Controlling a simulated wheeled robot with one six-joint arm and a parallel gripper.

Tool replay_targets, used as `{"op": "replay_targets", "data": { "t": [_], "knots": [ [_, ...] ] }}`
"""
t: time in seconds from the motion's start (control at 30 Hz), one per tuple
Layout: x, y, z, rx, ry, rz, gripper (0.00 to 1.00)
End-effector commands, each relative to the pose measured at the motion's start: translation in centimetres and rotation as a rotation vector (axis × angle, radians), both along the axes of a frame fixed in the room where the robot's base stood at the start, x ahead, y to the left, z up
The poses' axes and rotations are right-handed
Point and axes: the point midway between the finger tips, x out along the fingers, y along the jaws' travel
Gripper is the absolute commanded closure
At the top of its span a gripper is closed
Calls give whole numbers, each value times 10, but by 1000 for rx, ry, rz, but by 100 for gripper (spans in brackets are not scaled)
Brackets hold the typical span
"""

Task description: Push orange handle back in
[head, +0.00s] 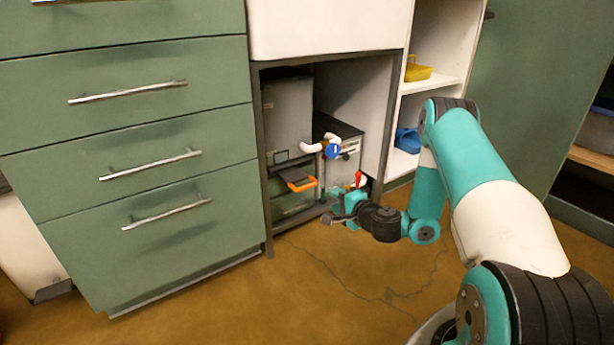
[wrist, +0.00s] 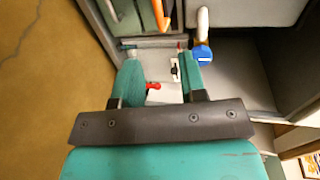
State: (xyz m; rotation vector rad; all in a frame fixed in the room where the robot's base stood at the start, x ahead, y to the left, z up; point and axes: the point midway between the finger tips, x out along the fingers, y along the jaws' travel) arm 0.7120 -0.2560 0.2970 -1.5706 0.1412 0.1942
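The orange handle (head: 302,185) is a U-shaped bar on the front of a dark drawer-like part (head: 293,174). It sticks out of the equipment inside the open cabinet bay. In the wrist view, the orange handle (wrist: 161,15) shows at the top edge, beyond the fingertips and roughly between them. My gripper (head: 334,212) is low in front of the bay, to the right of and below the handle. In the wrist view, my gripper (wrist: 158,54) has its two teal fingers well apart, with nothing held between them.
A blue valve knob (head: 333,151) on a white pipe (head: 312,147) is above right of the handle. A red lever (head: 359,178) is near my gripper. The bay's metal frame (head: 264,165) stands left. Green drawers (head: 135,160) are farther left. The floor (head: 300,285) in front is clear.

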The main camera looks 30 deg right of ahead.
Motion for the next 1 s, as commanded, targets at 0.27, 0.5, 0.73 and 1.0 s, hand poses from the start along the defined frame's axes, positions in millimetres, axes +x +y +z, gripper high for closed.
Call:
{"op": "replay_targets", "data": {
  "t": [0.27, 0.5, 0.73, 1.0],
  "knots": [
    [14, 6, -7, -7, -1, 8, 62],
    [63, 7, -19, -8, -5, 5, 62],
    [108, 9, -30, -8, -3, 7, 62],
    [141, 9, -35, -3, -2, 3, 62]
  ]
}}
